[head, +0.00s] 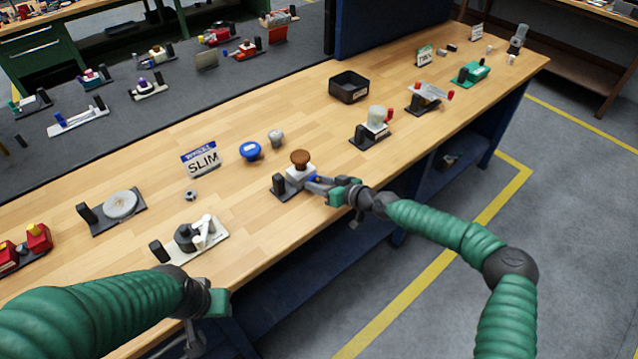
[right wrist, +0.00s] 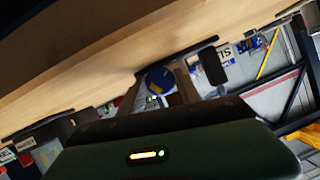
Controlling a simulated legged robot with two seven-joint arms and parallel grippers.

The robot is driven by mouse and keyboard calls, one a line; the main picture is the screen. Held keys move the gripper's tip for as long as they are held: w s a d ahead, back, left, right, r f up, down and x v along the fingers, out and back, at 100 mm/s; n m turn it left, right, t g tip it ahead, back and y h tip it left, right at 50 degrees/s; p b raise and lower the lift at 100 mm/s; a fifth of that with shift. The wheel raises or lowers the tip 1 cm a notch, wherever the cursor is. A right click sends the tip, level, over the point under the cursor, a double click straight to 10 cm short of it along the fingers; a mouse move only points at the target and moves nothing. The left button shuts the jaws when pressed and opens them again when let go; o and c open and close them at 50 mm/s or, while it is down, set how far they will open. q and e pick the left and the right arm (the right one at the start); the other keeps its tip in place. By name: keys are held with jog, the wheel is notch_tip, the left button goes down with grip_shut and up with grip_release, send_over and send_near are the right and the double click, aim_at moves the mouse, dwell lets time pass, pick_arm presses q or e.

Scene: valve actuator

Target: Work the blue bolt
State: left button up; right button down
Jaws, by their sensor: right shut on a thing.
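The valve device (head: 298,172) has a white body, a brown round knob (head: 300,157) on top and a black upright block at its left, and stands near the table's front edge. The blue bolt (head: 313,179) is on its right side, mostly hidden by my right gripper (head: 317,183). That gripper reaches in from the right and is shut on the bolt. In the right wrist view a round blue face (right wrist: 160,80) with a yellow mark shows at the fingertips. My left gripper (head: 192,338) hangs low by the front edge, apart from the device; its finger opening is unclear.
A loose blue knob (head: 250,151), a grey knob (head: 276,138) and a SLIM sign (head: 201,159) stand behind the device.

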jog(key=shift+s+r+n+h, duration=0.1)
jog(key=shift+n+h, duration=0.2)
jog(key=shift+n, duration=0.3)
jog(key=shift+a+n+t+h+p, duration=0.1)
jog(key=shift+n+t+h+p, duration=0.2)
jog(key=shift+n+t+h, duration=0.3)
jog(key=shift+n+t+h+b, duration=0.3)
jog(key=shift+n+t+b, duration=0.15)
jog(key=shift+n, duration=0.45)
jog(key=shift+s, duration=0.1)
jog(key=shift+f, duration=0.2)
jog(key=c, duration=0.8)
grip_release()
jog(key=shift+c, duration=0.2)
jog(key=v, duration=1.6)
jog(key=shift+s+d+r+b, duration=0.25)
jog(key=shift+b, duration=0.1)
